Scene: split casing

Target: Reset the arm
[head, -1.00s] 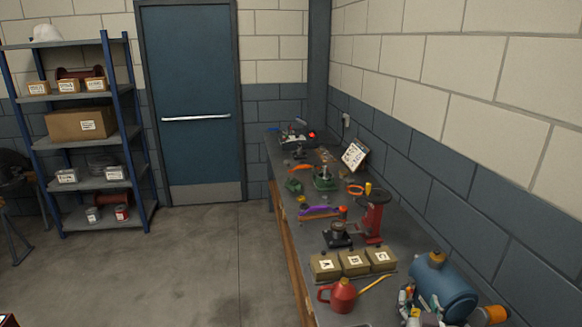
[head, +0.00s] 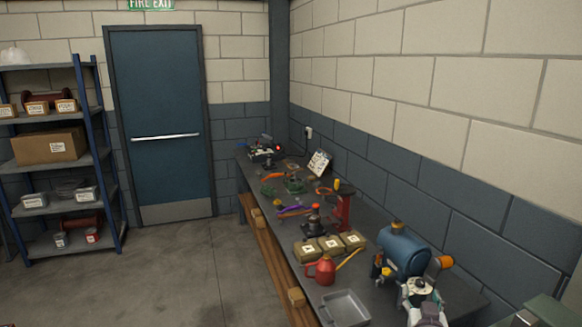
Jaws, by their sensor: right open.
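My right gripper (head: 418,286) shows small at the lower right, open, at the end of my pale arm (head: 428,315). It is in front of the blue cylindrical machine (head: 403,251) on the workbench (head: 390,303). Its fingertips are too small to make out clearly, and I cannot tell whether it touches anything. I see nothing held in it. My left gripper is not in view.
The bench runs back along the right wall. It carries a grey tray (head: 345,306), a red can (head: 321,271), three labelled boxes (head: 330,246), a red press (head: 343,210) and several small parts. A shelf rack (head: 40,160) stands left. The floor (head: 190,275) is clear.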

